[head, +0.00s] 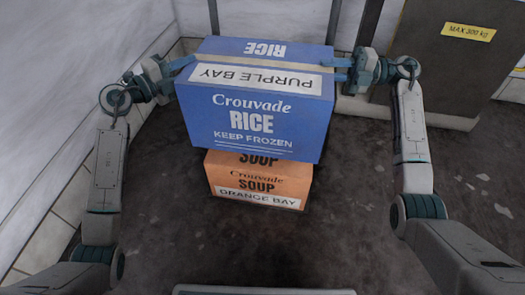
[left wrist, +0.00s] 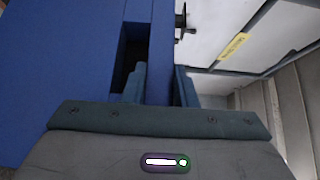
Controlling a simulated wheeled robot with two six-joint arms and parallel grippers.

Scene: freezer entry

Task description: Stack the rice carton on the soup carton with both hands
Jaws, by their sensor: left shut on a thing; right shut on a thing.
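The blue rice carton (head: 252,125), with a "PURPLE BAY" label across its top edge, is in the middle of the head view. My left gripper (head: 182,65) is shut on its left side and my right gripper (head: 342,70) on its right side. In the left wrist view the left fingers (left wrist: 160,88) straddle a strip of the blue carton wall (left wrist: 60,70) beside a dark hand slot. The orange soup carton (head: 255,180), labelled "ORANGE BAY", stands on the floor below. The rice carton overlaps it and hides its top, so I cannot tell whether they touch.
A dark panel with a yellow "MAX 300 kg" label (head: 468,32) stands at the back right. A pale wall (head: 60,90) runs along the left. The dark, patchy floor (head: 345,215) is clear around the soup carton.

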